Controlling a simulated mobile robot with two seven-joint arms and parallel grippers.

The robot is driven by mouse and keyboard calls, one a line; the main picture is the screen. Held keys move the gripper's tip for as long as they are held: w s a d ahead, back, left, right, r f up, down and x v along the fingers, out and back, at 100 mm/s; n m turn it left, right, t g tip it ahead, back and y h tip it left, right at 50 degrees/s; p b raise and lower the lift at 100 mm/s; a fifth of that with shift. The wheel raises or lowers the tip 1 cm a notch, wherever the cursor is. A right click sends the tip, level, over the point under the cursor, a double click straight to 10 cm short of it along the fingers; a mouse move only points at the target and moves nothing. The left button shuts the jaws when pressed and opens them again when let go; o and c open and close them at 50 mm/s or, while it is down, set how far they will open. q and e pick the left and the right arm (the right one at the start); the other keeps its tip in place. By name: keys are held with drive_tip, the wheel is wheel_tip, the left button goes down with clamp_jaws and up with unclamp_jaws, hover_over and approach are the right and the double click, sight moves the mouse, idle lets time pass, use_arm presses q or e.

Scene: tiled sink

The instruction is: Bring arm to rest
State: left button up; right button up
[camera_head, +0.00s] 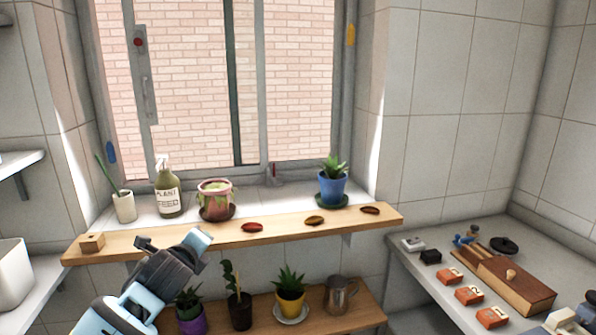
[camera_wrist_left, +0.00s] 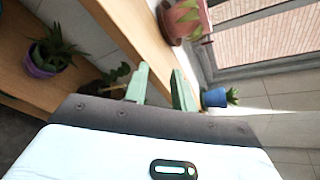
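My left gripper (camera_head: 174,243) is raised in front of the upper wooden shelf, at its left part, below the spray bottle and the pink pot. In the left wrist view its two green-grey fingers (camera_wrist_left: 160,85) stand apart with nothing between them. The edge of the upper shelf (camera_head: 130,237) passes close behind the fingers. I cannot tell the exact gap between them. My right gripper cannot be made out in either view.
On the upper shelf and sill stand a spray bottle (camera_head: 168,188), a pink pot (camera_head: 214,200), a blue pot (camera_head: 331,188) and a small wooden block (camera_head: 91,243). Potted plants and a metal jug (camera_head: 338,296) stand below. A wooden box (camera_head: 515,285) lies on the right counter.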

use_arm(q)
drive_tip(key=s+d+f+n+g+h, duration=0.15)
drive_tip(key=s+f+n, duration=0.35)
drive_tip(key=s+f, duration=0.5)
drive_tip(key=s+d+f+n+g+h, duration=0.1)
drive_tip(key=s+d+f+n+h, duration=0.3)
drive_tip(key=f, duration=1)
drive_tip(key=s+a+f+n+y, duration=0.1)
drive_tip(key=s+f+n, duration=0.3)
drive_tip(key=s, duration=0.5)
drive_tip(key=s+a+f+n+g+y, duration=0.1)
drive_tip(key=s+f+n, duration=0.3)
drive_tip(key=s, duration=0.6)
drive_tip(key=s+a+f+n+g+y, duration=0.1)
drive_tip(key=s+f+n, duration=0.3)
drive_tip(key=s, duration=0.6)
drive_tip(key=shift+a+f+n, duration=0.15)
drive_tip(key=shift+f+n, duration=0.2)
drive_tip(key=shift+n, duration=0.65)
